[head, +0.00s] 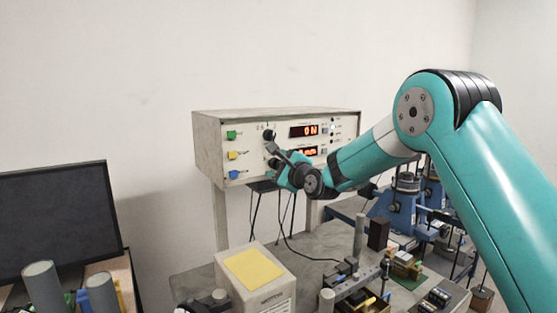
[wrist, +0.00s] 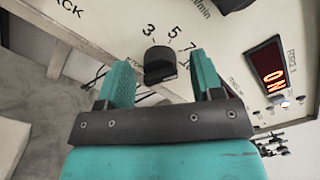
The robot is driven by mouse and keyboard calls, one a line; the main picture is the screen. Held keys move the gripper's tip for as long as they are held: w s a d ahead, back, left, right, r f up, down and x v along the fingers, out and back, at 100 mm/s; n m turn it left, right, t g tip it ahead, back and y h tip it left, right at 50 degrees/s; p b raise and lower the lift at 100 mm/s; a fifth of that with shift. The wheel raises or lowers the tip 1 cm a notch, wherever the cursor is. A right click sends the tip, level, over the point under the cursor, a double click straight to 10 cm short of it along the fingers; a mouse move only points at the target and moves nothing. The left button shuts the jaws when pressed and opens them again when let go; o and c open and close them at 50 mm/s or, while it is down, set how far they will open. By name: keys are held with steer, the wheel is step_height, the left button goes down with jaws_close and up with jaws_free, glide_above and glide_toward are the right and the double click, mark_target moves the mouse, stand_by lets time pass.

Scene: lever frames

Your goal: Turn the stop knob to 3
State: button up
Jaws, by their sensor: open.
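A black knob (wrist: 160,64) sits on the pale front panel in the wrist view, with the printed numbers 3, 5, 7 and 10 around its upper and right side. The 3 is just above left of it. I cannot read clearly which number the knob points to. My gripper (wrist: 159,60) is open, with one teal finger on each side of the knob; touching is not visible. In the head view my gripper (head: 283,153) is at the front of the control box (head: 215,155), partly hiding the knobs there. Another black knob (head: 268,134) shows above it.
Green (head: 231,134), yellow (head: 232,155) and blue (head: 233,174) buttons are on the panel's left; a red display (head: 303,131) is to the right. A white box with a yellow top (head: 255,267) and machine parts stand below. A dark monitor (head: 55,215) is at left.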

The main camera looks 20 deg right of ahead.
steer(key=shift+w, duration=0.15)
steer(key=c, duration=0.9)
